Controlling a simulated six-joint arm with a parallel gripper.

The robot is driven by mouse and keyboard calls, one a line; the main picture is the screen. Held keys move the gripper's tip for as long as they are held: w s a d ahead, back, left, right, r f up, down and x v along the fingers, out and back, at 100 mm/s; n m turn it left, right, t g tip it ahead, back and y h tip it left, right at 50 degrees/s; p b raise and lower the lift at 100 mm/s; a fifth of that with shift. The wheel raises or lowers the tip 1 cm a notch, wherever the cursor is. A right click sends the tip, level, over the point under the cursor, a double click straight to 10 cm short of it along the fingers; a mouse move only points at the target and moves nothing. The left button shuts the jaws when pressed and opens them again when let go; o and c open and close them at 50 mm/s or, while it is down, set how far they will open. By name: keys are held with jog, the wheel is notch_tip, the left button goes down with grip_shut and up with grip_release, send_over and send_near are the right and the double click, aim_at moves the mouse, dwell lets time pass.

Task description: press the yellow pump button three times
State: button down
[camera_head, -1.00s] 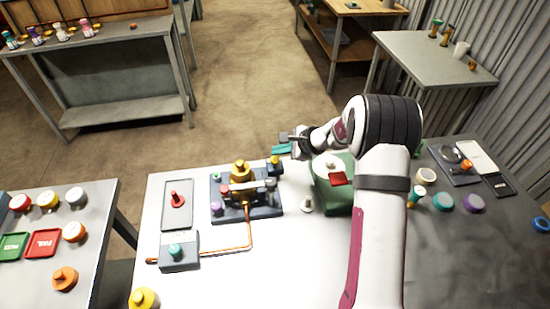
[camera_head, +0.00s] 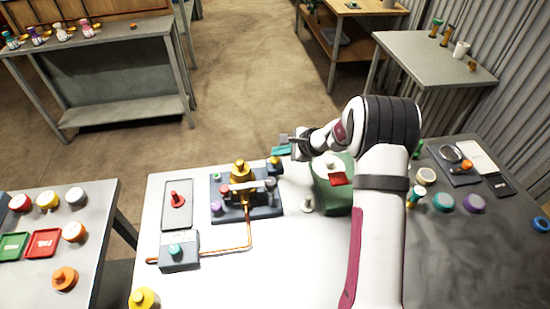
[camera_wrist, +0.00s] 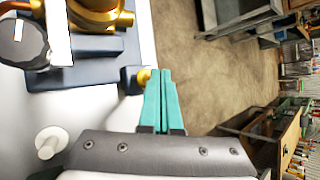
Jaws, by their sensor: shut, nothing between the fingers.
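My gripper (camera_head: 282,151) has teal fingers, shut together and empty, held at the back edge of the white table. The small yellow button (camera_head: 275,159) sits on a dark block at the back right corner of the pump's dark base (camera_head: 262,211). In the wrist view the yellow button (camera_wrist: 143,76) shows just left of the closed fingertips (camera_wrist: 161,73), partly hidden by them. I cannot tell whether they touch. The brass pump body (camera_head: 240,173) stands on the base, with a copper pipe running toward the front.
A grey box with a teal button (camera_head: 178,250) and a tray with a red knob (camera_head: 176,200) stand left of the pump. A green box (camera_head: 333,190) and a small white peg (camera_head: 307,206) stand to the right. The front middle of the table is clear.

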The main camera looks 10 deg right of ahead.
aim_at(279, 160)
jog(key=shift+f, duration=1)
dwell(0.8)
jog(key=shift+r, duration=1.2)
jog(key=shift+r, duration=2.55)
notch_tip(279, 160, up, 4)
jog(key=shift+f, duration=0.1)
dwell(0.4)
